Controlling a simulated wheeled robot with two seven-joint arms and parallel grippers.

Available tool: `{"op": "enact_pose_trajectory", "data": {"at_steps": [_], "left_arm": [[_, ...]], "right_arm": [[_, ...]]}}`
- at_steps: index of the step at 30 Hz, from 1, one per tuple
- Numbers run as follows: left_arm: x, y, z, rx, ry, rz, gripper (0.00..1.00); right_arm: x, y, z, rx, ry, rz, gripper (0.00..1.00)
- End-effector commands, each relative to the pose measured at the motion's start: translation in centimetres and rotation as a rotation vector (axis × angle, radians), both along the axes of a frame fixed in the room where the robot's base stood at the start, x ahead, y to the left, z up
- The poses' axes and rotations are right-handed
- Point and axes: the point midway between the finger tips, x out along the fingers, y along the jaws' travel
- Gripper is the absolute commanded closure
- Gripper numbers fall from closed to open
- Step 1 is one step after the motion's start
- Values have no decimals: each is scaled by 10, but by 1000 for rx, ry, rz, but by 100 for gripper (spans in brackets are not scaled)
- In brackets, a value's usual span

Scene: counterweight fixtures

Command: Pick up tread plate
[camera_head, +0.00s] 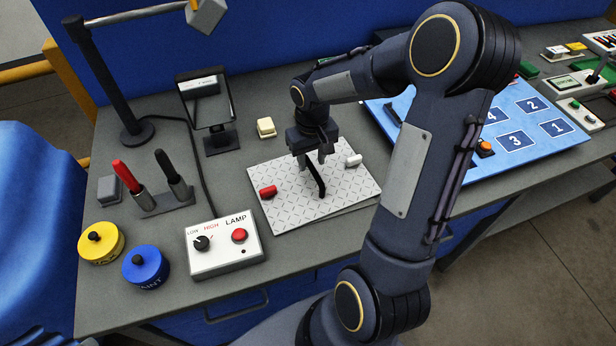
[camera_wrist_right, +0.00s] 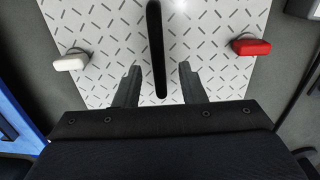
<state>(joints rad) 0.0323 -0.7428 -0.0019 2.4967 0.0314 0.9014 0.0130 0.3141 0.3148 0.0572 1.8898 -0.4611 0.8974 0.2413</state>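The tread plate (camera_head: 345,184) is a light grey patterned sheet lying on the workbench in the head view. A black bar handle (camera_head: 316,178) stands across its middle, with a red block (camera_head: 268,192) on its left and a white block (camera_head: 353,160) on its right. My right gripper (camera_head: 315,165) is over the plate at the handle. In the right wrist view its two fingers (camera_wrist_right: 157,85) are apart, one on each side of the black handle (camera_wrist_right: 156,50), with visible gaps. The plate (camera_wrist_right: 215,45) fills the upper middle there. My left gripper is not in view.
A lamp control box (camera_head: 224,246) stands left of the plate, near the bench's front edge. A blue numbered board (camera_head: 540,137) lies to the right.

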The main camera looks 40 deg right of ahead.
Motion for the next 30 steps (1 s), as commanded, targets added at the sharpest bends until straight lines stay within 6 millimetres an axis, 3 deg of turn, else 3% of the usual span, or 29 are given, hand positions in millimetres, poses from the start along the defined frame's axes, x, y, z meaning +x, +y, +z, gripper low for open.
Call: {"op": "enact_pose_trajectory", "data": {"at_steps": [7,16,25,30], "left_arm": [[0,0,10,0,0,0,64],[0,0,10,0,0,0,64],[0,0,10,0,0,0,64],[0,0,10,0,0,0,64]], "right_arm": [[-5,0,-35,1,4,-1,63],[-5,0,-41,0,0,0,63],[-5,0,-41,0,0,0,100],[-5,0,-40,0,0,0,100]]}}
